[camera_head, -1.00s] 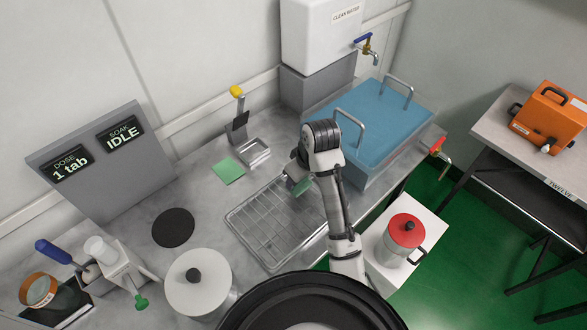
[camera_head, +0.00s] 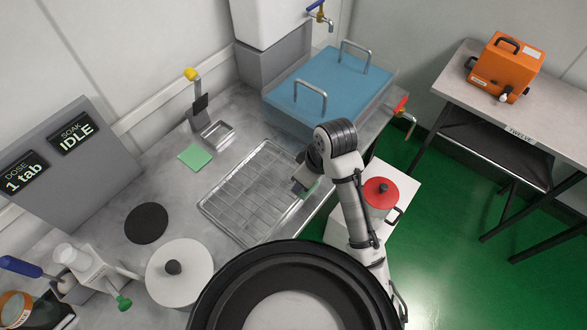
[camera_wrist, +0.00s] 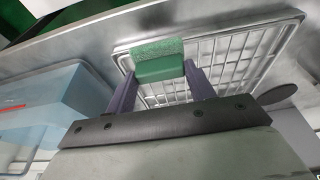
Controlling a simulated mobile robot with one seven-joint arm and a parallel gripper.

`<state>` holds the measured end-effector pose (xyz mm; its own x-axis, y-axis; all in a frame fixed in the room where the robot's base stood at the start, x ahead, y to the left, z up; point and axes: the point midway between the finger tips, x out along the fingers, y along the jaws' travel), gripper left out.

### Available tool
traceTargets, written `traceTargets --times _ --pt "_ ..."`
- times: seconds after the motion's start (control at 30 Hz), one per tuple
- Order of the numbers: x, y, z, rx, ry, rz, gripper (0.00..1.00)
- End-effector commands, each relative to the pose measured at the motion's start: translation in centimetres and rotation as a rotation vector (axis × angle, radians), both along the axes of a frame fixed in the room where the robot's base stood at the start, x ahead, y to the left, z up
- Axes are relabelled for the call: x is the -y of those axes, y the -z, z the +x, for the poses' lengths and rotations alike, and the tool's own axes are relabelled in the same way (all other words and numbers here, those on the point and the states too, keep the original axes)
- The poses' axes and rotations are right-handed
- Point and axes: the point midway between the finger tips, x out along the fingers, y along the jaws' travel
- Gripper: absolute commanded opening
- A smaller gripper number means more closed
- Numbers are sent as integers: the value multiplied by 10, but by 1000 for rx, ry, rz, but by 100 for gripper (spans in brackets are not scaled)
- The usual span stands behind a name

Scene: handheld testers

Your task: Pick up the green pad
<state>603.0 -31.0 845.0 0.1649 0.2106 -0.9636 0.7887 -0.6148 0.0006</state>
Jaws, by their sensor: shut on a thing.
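My gripper (camera_wrist: 162,78) is shut on a green pad (camera_wrist: 160,60), a thick block with a lighter, rough top layer. The pad sits between the two fingertips, with the wire rack behind it in the wrist view. In the head view my gripper (camera_head: 304,188) is at the right edge of the rack, by the counter's front edge. Only a small green part of the held pad (camera_head: 313,189) shows there; my gripper and arm hide the rest. A separate flat, light green square (camera_head: 195,157) lies on the counter left of the rack.
The wire rack (camera_head: 245,195) is empty. A blue-lidded tank (camera_head: 330,88) stands behind my gripper. A red-lidded pot (camera_head: 381,194) stands on a white stand at the right. A white lidded pot (camera_head: 180,272) and black disc (camera_head: 146,223) are at the left.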

Motion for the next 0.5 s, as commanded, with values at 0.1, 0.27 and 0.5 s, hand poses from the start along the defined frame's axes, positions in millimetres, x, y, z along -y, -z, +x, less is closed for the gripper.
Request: traceTargets --times 0.1,0.27,0.5 --pt "21 4 -15 2 5 -4 28" --pt "47 5 -36 0 6 -4 28" --pt "80 4 -62 0 3 -2 28"
